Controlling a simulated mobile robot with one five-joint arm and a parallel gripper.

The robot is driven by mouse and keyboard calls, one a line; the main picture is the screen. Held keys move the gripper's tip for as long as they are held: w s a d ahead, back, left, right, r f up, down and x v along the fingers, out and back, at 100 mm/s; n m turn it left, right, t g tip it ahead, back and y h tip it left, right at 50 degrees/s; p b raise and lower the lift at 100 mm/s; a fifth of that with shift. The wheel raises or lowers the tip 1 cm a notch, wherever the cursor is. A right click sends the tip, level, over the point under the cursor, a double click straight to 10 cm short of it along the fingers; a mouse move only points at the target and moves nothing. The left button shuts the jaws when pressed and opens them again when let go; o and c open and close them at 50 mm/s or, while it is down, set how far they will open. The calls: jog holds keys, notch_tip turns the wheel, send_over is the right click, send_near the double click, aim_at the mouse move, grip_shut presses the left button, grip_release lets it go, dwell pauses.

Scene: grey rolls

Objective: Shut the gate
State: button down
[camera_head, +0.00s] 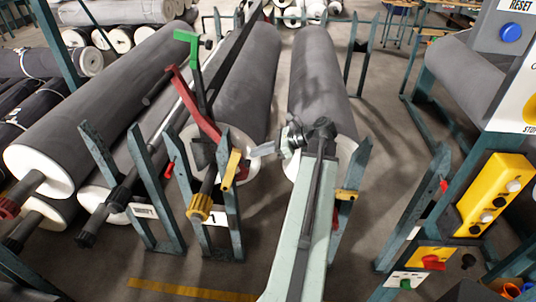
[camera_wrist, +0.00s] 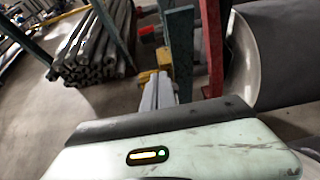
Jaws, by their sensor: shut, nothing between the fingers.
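A yellow hinged piece, which looks like the gate (camera_head: 231,168), stands tilted at the top of a teal post on the roll stand (camera_head: 183,185) left of centre. My gripper (camera_head: 257,151) is shut and empty just right of it, its fingers pointing left at it. In the wrist view my closed grey fingers (camera_wrist: 158,92) line up with a yellow part (camera_wrist: 160,58) beside a teal post (camera_wrist: 182,50). I cannot tell whether they touch. A similar yellow piece (camera_head: 347,195) lies near level on the stand's right side, partly behind my arm.
Large grey rolls (camera_head: 250,80) lie behind the stand. A red lever (camera_head: 196,105) and a green one (camera_head: 188,40) rise left of my gripper. A yellow control box (camera_head: 492,193) stands at right. Floor is clear at front centre.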

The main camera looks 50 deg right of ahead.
jog(key=shift+b+x, duration=0.3)
jog(key=shift+x, duration=0.9)
